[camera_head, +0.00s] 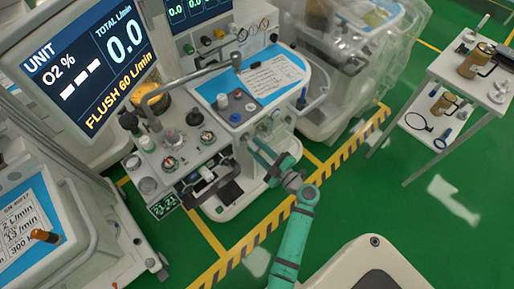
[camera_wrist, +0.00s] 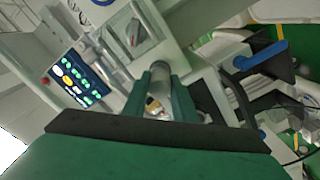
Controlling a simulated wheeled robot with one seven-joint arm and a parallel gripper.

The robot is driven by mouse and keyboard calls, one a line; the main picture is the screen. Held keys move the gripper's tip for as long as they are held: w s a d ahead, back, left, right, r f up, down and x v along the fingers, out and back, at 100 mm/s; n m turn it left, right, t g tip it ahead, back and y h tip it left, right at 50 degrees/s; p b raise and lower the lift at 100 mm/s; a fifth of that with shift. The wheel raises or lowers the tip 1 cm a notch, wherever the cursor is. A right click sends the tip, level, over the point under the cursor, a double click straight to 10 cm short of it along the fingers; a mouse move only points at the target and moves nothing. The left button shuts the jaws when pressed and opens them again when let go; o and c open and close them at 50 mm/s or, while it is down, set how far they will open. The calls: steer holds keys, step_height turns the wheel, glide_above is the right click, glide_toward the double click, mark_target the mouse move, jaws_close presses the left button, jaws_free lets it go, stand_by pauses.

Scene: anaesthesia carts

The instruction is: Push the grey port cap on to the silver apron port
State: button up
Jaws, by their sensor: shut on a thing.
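My gripper (camera_wrist: 164,92) is shut on a grey cylinder, which looks like the grey port cap (camera_wrist: 158,84), held between its two green fingers in the wrist view. The far end of the cap points at the pale front of the anaesthesia cart. In the head view my gripper (camera_head: 262,152) reaches the front apron of the middle cart (camera_head: 284,128). The cap is too small to make out there. The silver apron port is not clearly seen. Whether the cap touches it I cannot tell.
A lit display panel (camera_wrist: 78,77) is left of the fingers in the wrist view. A blue-handled dark part (camera_wrist: 262,58) is at right.

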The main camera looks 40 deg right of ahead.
steer(key=shift+w+a, duration=0.1)
steer(key=shift+w, duration=1.25)
steer(key=o, duration=1.1)
steer(key=shift+s, duration=0.1)
steer(key=s, duration=1)
steer(key=shift+s+d, duration=0.3)
steer(key=shift+d, duration=0.1)
